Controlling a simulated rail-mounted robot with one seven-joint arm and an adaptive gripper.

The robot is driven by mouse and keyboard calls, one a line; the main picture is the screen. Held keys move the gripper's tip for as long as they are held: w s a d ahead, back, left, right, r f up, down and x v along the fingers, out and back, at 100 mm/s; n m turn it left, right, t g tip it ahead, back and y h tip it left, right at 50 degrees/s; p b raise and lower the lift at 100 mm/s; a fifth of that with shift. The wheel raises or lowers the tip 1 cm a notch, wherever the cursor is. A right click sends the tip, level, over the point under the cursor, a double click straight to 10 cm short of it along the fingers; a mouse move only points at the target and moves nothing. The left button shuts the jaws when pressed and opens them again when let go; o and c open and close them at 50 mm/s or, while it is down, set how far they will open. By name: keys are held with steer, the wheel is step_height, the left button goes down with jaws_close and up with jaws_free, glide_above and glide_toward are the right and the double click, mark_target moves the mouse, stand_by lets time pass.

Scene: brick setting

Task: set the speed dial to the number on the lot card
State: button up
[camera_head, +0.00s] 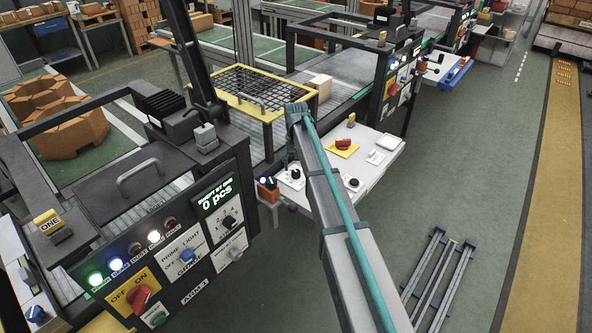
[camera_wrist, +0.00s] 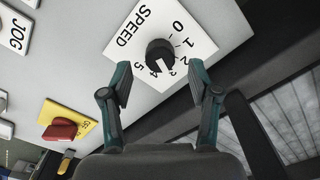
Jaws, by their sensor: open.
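The speed dial is a black knob (camera_wrist: 160,53) on a white plate marked SPEED (camera_wrist: 145,22), numbered 0 to 5. A pale mark on the knob faces the 3 and 4 side; exactly which number it meets is unclear. My gripper (camera_wrist: 161,68) is open and empty, its fingers on either side of the knob's lower edge, apparently not touching it. I cannot identify the lot card for certain; a yellow tag reads ONE (camera_head: 47,222).
A yellow plate with a red knob (camera_wrist: 62,129) and a JOG plate (camera_wrist: 18,30) lie beside the dial on the white bench (camera_head: 330,168). A yellow-framed mesh (camera_head: 248,92) stands behind. The near machine's display (camera_head: 215,196) shows 0 pcs.

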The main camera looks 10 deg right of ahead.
mark_target(296, 172)
step_height(296, 172, up, 9)
stand_by(0.3)
